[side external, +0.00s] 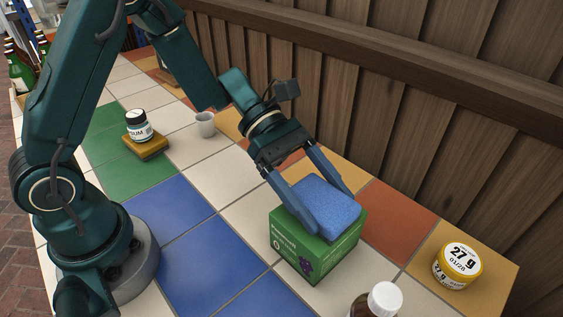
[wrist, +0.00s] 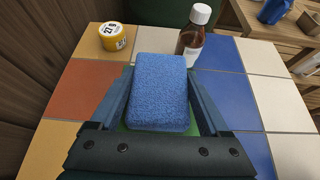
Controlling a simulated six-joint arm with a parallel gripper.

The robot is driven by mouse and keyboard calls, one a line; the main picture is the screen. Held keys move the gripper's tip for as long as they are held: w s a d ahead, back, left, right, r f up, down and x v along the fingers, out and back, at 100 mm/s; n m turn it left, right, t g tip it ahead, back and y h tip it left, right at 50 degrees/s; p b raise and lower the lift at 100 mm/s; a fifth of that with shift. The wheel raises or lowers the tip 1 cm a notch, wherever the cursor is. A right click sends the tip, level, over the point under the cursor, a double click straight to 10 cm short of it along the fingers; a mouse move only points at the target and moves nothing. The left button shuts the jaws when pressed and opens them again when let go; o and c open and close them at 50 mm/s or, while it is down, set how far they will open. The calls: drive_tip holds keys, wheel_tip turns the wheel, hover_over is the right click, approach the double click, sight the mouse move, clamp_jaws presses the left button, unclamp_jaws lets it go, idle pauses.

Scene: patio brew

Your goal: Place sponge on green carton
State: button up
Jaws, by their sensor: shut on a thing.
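The blue sponge (side external: 322,205) is between the two fingers of my gripper (side external: 334,212), which is shut on it. The sponge is at the top of the green carton (side external: 312,252); I cannot tell whether it rests on the carton or is just above it. In the wrist view the sponge (wrist: 159,92) fills the space between the fingers of my gripper (wrist: 160,95). It hides most of the carton there, with only a bit of green (wrist: 125,128) showing beside it.
A yellow jar with a white lid (side external: 458,264) stands to the right of the carton. A brown bottle with a white cap (side external: 378,300) stands in front of it. A white cup (side external: 205,124) and a small jar (side external: 138,126) on a yellow-brown block (side external: 148,148) are further left. A wooden wall runs behind.

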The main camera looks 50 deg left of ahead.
drive_tip(key=o, duration=1.1)
drive_tip(key=shift+o, duration=0.2)
drive_tip(key=v, duration=1.2)
drive_tip(key=s+a+m+t+y, duration=0.2)
drive_tip(key=s+m+y, duration=0.3)
drive_tip(key=m, duration=0.4)
drive_tip(key=s+a+m+t+y, duration=0.2)
drive_tip(key=s+m+y, duration=0.4)
drive_tip(key=m, duration=0.3)
drive_tip(key=shift+a+r+t+y, duration=0.3)
drive_tip(key=shift+r+t+y, duration=0.25)
drive_tip(key=shift+t, duration=0.25)
drive_tip(key=shift+s+f, duration=0.1)
